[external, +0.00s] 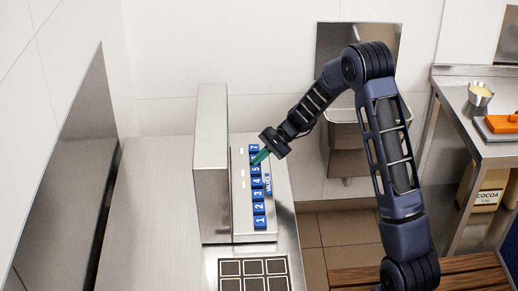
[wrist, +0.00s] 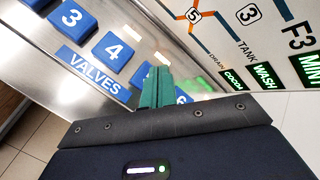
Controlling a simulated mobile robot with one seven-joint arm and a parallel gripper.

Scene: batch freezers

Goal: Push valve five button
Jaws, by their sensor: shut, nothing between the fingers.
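The valve buttons are a row of blue numbered squares on a metal panel, rising from 1 to 7 in the external view. The valve five button (external: 256,169) shows there just below the green fingertips of my gripper (external: 257,160). In the wrist view, the shut, empty fingers (wrist: 155,76) lie over the place between button 4 (wrist: 113,51) and button 6 (wrist: 183,97). They hide most of button five, and only a blue edge shows beside them. I cannot tell whether the fingertips touch the button.
A "VALVES" label (wrist: 88,69) runs beside the buttons. A tall metal housing (external: 212,165) stands left of the panel, with a printed diagram (wrist: 215,20) facing the buttons. A steel sink (external: 350,140) is behind my arm. A side table (external: 490,155) stands at the right.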

